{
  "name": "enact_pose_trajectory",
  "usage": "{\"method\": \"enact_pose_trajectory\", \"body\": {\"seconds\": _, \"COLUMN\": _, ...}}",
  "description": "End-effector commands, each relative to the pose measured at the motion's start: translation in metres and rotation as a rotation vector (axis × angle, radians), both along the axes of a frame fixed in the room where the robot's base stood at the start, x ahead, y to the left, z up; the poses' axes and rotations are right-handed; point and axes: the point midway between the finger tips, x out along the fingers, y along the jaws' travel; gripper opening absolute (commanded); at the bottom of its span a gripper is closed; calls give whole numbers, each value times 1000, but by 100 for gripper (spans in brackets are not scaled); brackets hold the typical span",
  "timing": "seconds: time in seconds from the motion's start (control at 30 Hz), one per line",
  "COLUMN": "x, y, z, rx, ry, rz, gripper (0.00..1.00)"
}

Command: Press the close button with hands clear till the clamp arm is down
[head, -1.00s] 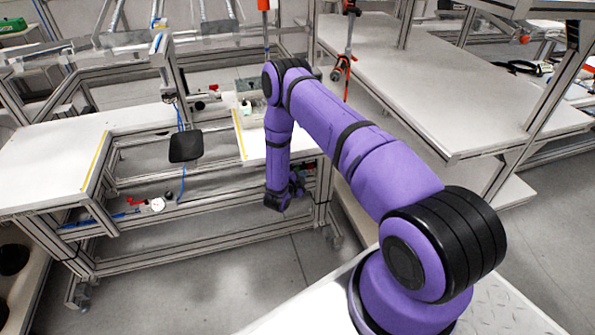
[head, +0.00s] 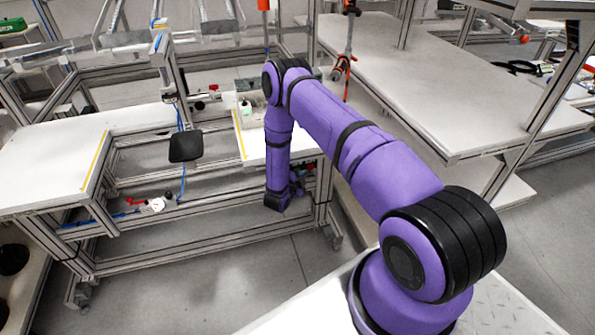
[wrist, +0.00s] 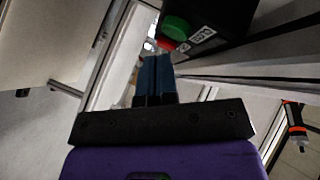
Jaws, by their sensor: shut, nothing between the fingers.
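In the wrist view my gripper (wrist: 155,72) has its two blue fingers side by side, shut and empty. Just beyond the fingertips and to the right is a black box (wrist: 218,18) with a green button (wrist: 177,27) and a red button (wrist: 166,44) on its end face. Small white labels with marks sit beside both buttons, too small to read. The fingertips appear close to the red button; I cannot tell whether they touch it. I cannot make out the clamp arm for certain in either view.
A white workbench (head: 60,160) with a metal frame stands ahead, a black pad (head: 186,146) at its gap. A long white table (head: 450,110) is at the right. An orange-tipped tool (wrist: 296,125) hangs at right in the wrist view. Open floor (head: 210,295) lies in front.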

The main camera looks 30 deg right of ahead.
Motion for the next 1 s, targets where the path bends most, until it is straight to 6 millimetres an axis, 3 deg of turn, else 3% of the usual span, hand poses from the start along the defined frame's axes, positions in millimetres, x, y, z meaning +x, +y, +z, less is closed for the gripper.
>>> {"method": "enact_pose_trajectory", "body": {"seconds": 1.0, "x": 10, "y": -3, "z": 0, "rx": 0, "ry": 0, "rz": 0, "gripper": 0}}
